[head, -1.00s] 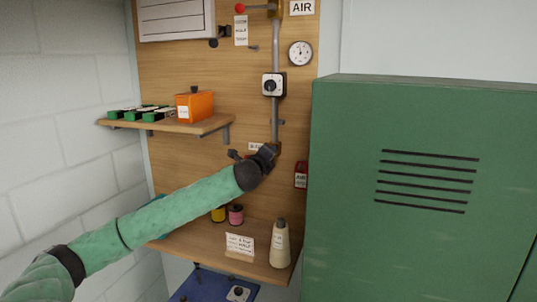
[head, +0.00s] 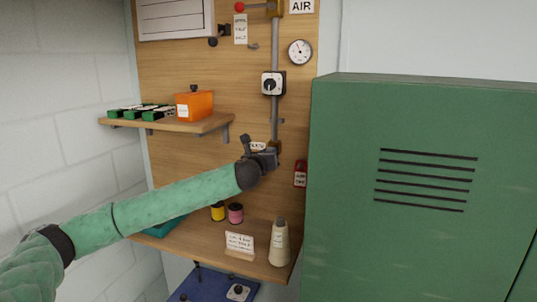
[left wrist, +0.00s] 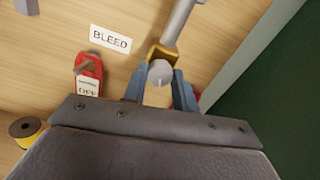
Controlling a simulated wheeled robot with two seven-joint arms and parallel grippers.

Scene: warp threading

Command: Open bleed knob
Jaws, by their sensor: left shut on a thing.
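The bleed knob (left wrist: 160,71) is a small round grey knob with a white line that points down in the left wrist view. It sits on the brass fitting (left wrist: 161,52) at the lower end of a grey pipe. My left gripper (left wrist: 159,84) is shut on the knob, with one blue-grey finger on each side. In the head view my left gripper (head: 270,158) covers the knob. The white BLEED label (left wrist: 110,39) is left of the fitting. My right gripper is not in view.
A red piece with an OFF tag (left wrist: 88,75) is close left of the gripper. A red tag (head: 300,174) hangs right of it. A shelf (head: 215,123) is up left, a lower shelf (head: 200,248) below, and a green cabinet (head: 420,240) right.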

